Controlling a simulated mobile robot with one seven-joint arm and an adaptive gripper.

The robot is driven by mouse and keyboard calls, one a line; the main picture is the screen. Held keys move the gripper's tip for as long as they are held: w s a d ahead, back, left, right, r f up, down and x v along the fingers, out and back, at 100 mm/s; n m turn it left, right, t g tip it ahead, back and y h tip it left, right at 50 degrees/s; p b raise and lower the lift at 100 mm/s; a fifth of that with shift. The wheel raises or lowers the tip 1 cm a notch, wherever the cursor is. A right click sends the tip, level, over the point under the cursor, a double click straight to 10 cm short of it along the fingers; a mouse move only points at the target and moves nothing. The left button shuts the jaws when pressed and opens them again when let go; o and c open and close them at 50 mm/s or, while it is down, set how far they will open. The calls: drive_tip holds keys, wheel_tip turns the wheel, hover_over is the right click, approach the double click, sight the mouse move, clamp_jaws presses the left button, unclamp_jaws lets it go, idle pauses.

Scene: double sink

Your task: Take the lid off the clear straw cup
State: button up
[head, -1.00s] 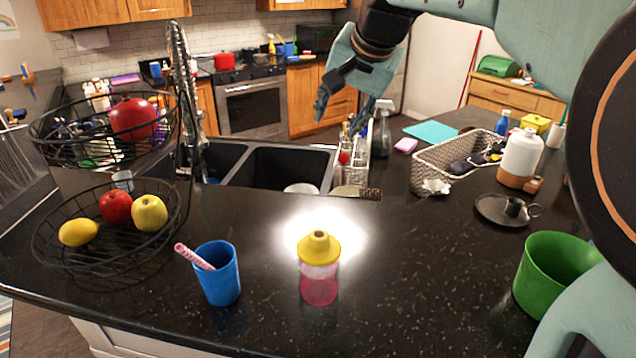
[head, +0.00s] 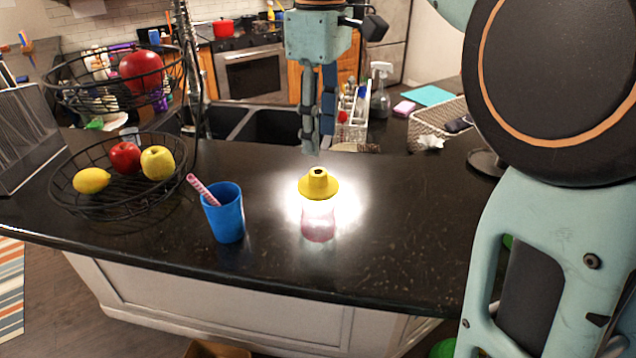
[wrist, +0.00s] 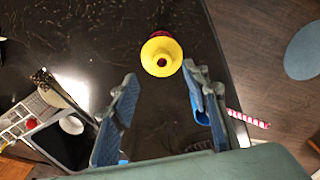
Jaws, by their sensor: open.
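The clear straw cup (head: 318,225) stands upright on the dark counter, its pinkish body washed out by glare. Its yellow lid (head: 319,184) sits on top, with a dark hole in the middle. In the wrist view the lid (wrist: 161,56) lies beyond my fingertips, between their lines. My gripper (head: 318,148) points down above and behind the cup, apart from it. In the wrist view my gripper (wrist: 160,75) is open with nothing between its fingers.
A blue cup (head: 226,218) with a striped straw (head: 202,189) stands left of the clear cup. A wire fruit basket (head: 118,185) is further left. The sink (head: 270,127) lies behind. A wire basket (head: 428,128) stands back right. Counter right of the cup is clear.

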drive_tip(key=shift+s+a+f, duration=0.1)
drive_tip(key=shift+f, duration=3.8)
drive_tip(key=c, duration=1)
drive_tip(key=shift+r, duration=0.1)
drive_tip(key=p, duration=0.2)
approach(319, 169)
drive_tip(key=w+d, duration=0.2)
drive_tip(key=w, duration=0.2)
drive_tip(key=w+r+p, duration=0.1)
drive_tip(key=w, duration=0.1)
drive_tip(key=w+d+r+p, duration=0.1)
drive_tip(key=w, duration=0.2)
drive_tip(key=w+d+r+p, duration=0.1)
drive_tip(key=w, duration=0.2)
drive_tip(key=shift+w+d+r+p, duration=0.2)
drive_tip(key=shift+r+p, duration=0.1)
drive_tip(key=shift+p, duration=0.1)
